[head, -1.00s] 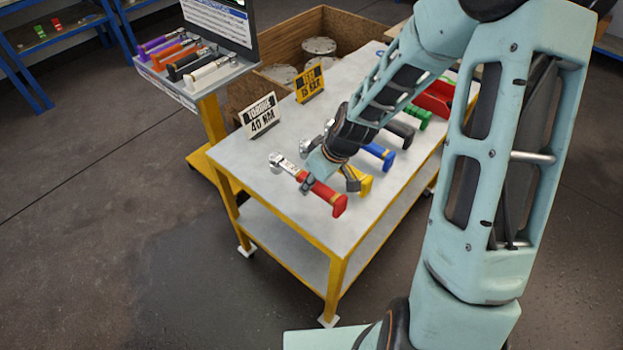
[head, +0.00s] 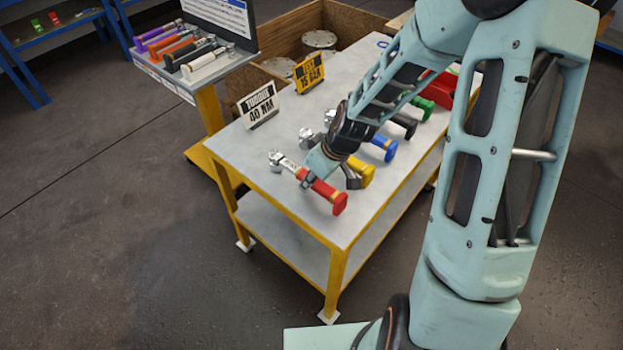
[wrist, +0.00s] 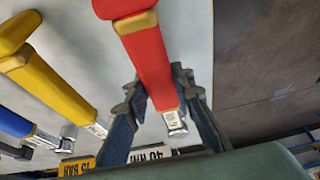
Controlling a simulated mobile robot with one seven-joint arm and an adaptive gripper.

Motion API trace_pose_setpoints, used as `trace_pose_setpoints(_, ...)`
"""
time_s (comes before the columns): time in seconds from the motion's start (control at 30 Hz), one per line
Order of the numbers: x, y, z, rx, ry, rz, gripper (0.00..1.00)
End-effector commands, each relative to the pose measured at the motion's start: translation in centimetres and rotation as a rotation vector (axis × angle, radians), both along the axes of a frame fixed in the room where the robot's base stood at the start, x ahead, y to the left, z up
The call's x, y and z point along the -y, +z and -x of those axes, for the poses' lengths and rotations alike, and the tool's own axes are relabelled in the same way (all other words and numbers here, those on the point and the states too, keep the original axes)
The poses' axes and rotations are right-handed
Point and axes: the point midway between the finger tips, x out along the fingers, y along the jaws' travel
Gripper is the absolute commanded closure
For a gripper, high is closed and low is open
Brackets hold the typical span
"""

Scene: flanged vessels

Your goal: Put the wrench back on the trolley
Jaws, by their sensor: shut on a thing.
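The red-handled wrench (head: 326,191) has its metal head to the left and its handle end over the near part of the trolley's grey top (head: 250,152). My gripper (head: 307,180) is shut on it near where the handle meets the metal. In the wrist view the red handle (wrist: 148,62) runs between my two fingers (wrist: 165,105). Whether the wrench touches the top or hangs just above it, I cannot tell. Yellow (head: 361,170), blue (head: 384,149), black and green-handled wrenches lie in a row beyond it, partly hidden by my arm.
A torque sign reading 40 NM (head: 258,105) and a yellow test sign (head: 309,74) stand on the trolley's far left side. A stand with a screen and several tools (head: 205,62) is at the upper left. A wooden crate (head: 290,45) stands behind. Floor at left is clear.

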Motion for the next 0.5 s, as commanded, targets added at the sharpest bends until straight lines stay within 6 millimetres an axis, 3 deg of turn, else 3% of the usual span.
trace_pose_setpoints(0.2, -0.01, -0.59, -0.09, 0.003, 0.000, 0.000, 1.00)
trace_pose_setpoints(0.23, -0.01, -0.48, -0.11, 0.003, 0.000, 0.000, 0.76)
trace_pose_setpoints(0.4, 0.00, -0.45, -0.07, 0.001, 0.000, 0.000, 0.57)
trace_pose_setpoints(0.5, 0.00, -0.47, -0.04, 0.001, 0.000, 0.000, 0.57)
